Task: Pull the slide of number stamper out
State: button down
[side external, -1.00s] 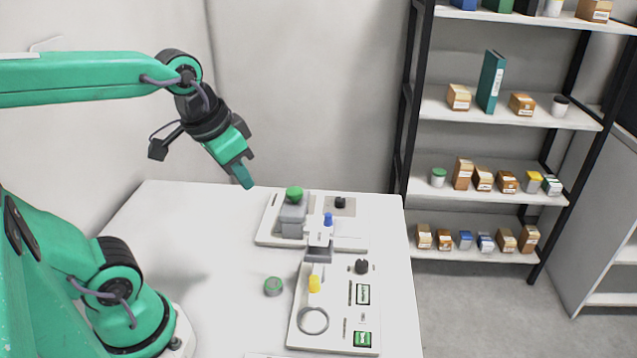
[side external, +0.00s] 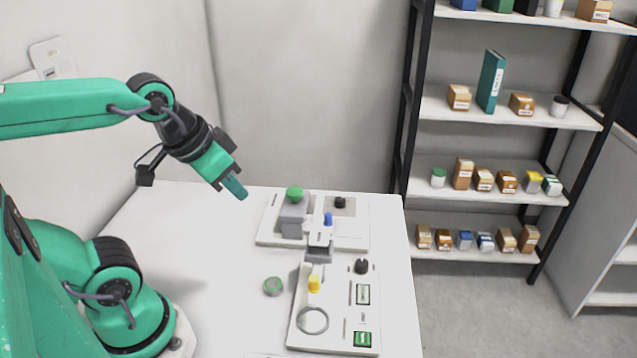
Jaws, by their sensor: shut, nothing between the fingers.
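On the white table stand two devices on white base plates. The rear one has a grey block with a green knob (side external: 294,194) and a small black knob (side external: 340,202). Between it and the front plate is a grey and white part with a blue knob (side external: 328,219). The front plate carries a yellow knob (side external: 314,284), a black dial and small green displays. I cannot tell which of these is the number stamper or its slide. My gripper (side external: 236,188) is shut and empty, in the air left of the rear device, tilted down to the right.
A round green-topped piece (side external: 273,286) lies on the table (side external: 215,270) left of the front plate (side external: 338,343). The table's left part is clear. A shelf rack (side external: 490,165) with boxes stands behind on the right.

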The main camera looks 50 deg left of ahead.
jog(key=c, duration=2.2)
grip_release()
jog(key=c, duration=1.5)
grip_release()
jog(key=shift+w, duration=0.1)
jog(key=shift+o, duration=0.8)
jog(key=shift+w+r, duration=0.15)
jog(key=shift+w, duration=0.3)
jog(key=w+a+f+m+g, duration=0.2)
jog(key=w+f+m+g, duration=0.1)
jog(key=w, duration=1)
jog(key=w+f, duration=0.3)
jog(key=w+a+f+m+g, duration=0.1)
jog(key=w+f, duration=0.2)
jog(key=w+a+f+m+g, duration=0.1)
jog(key=w+f, duration=0.2)
jog(key=shift+w+a+f, duration=0.25)
jog(key=shift+w+f, duration=0.15)
jog(key=shift+w+a+f+g, duration=0.1)
jog(key=shift+w+f+g, duration=0.2)
jog(key=shift+f, duration=0.2)
